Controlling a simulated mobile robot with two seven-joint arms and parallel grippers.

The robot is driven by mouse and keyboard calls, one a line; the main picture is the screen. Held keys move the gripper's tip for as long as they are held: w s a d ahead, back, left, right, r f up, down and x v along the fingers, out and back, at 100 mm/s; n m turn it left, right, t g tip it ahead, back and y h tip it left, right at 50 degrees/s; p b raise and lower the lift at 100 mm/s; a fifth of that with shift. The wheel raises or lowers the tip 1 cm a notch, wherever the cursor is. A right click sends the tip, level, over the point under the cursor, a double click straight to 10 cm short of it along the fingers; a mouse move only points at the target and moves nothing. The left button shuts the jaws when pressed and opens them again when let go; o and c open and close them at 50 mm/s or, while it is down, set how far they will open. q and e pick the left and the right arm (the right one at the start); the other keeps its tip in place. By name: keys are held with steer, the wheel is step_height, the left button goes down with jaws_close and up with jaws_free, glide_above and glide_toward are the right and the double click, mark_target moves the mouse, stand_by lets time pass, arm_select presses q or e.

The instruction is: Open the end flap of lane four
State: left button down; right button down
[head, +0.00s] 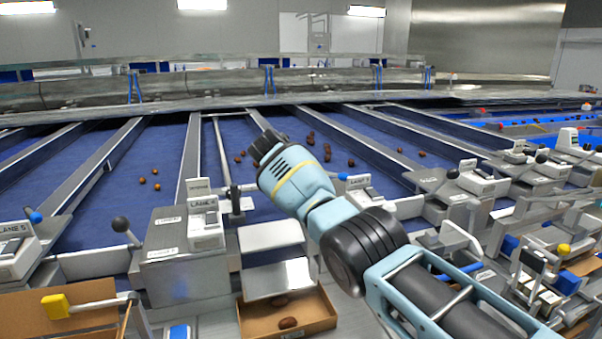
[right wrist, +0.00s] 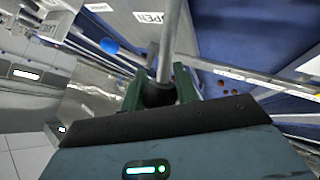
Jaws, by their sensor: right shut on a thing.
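My right gripper (head: 258,146) comes in from the lower right in the head view, over the blue lanes. In the right wrist view its green fingers (right wrist: 160,92) are shut on the black ball knob (right wrist: 158,95) of a metal lever rod (right wrist: 168,45). A sign reading OPEN (right wrist: 149,17) is close to the rod. In the head view my gripper hides the knob. A label that seems to read LANE 4 (head: 360,183) is on a white box just right of the gripper. A pale metal panel (head: 270,235) is below the gripper; I cannot tell whether it is the flap.
A cardboard box (head: 325,318) with dates (head: 287,322) stands under a metal chute plate (head: 279,278). Another black-knobbed lever (head: 121,224) and a grey control box (head: 180,262) are to the left. A blue knob (head: 342,176) is close to my gripper. Metal rails divide the lanes.

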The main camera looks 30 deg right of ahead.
steer(key=shift+w+f, duration=0.15)
steer(key=shift+f, duration=0.8)
steer(key=c, duration=1.4)
jaws_free()
steer(key=o, duration=0.3)
steer(key=shift+r, duration=0.2)
steer(key=shift+o, duration=0.2)
steer(key=shift+r, duration=0.15)
steer(key=shift+r, duration=0.1)
